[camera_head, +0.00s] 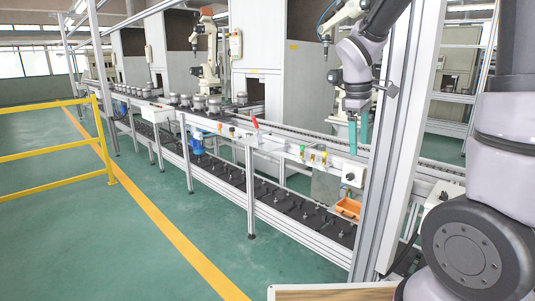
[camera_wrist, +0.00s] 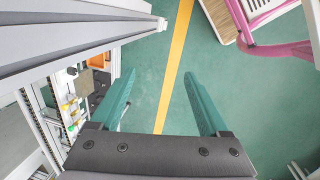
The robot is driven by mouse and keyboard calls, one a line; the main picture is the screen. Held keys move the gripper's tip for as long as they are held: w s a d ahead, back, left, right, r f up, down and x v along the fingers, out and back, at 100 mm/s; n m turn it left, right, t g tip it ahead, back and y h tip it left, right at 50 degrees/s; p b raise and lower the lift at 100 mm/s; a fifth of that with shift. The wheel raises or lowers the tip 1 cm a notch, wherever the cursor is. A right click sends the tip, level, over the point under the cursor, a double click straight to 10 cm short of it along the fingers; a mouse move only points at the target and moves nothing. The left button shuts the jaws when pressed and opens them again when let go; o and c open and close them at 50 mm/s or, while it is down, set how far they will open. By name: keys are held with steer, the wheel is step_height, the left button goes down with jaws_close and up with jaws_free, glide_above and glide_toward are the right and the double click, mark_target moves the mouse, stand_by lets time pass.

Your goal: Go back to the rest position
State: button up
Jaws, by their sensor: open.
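My gripper (camera_head: 358,136) hangs from my arm at the right of the head view, with its two teal fingers pointing down. It is in front of the conveyor line. In the wrist view my gripper (camera_wrist: 158,82) is open, with its fingers wide apart. Nothing is between the fingers except the green floor (camera_wrist: 150,65) and the yellow floor line (camera_wrist: 175,60) far below.
An aluminium post (camera_head: 395,150) stands close to my gripper. The conveyor (camera_head: 300,145) carries several compressors (camera_head: 197,103) farther back. An orange bin (camera_head: 348,207) sits on its lower shelf. A yellow railing (camera_head: 60,152) is at left. Floor (camera_head: 100,240) in front is clear.

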steer(key=s+r+m+t+y, duration=0.3)
steer(key=s+r+m+t, duration=0.3)
steer(key=s+r+m, duration=0.7)
steer(key=shift+s+m+y, duration=0.4)
steer(key=shift+s+m, duration=0.1)
steer(key=shift+s, duration=0.4)
